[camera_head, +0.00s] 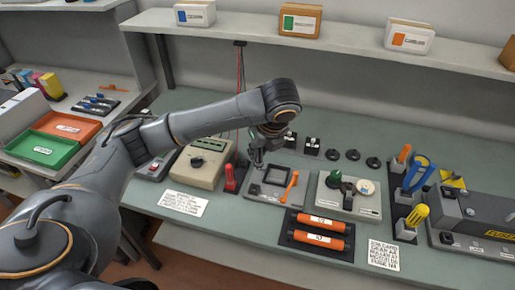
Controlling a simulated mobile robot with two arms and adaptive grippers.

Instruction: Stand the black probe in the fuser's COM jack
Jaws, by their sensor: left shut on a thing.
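My left gripper (257,160) points down over the left edge of a grey panel with a dark square window. It is shut on a thin dark thing, apparently the black probe, mostly hidden by the fingers. The red probe (231,180) stands upright just left of it, by the cream meter (198,163). A grey unit (480,222) with yellow lettering, seemingly the fuser, is at the far right, well away from my gripper. Its COM jack cannot be made out. My right gripper is not in view.
Orange rollers (318,232) lie in a black tray at the front. Red and dark leads hang from the shelf (330,45) behind.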

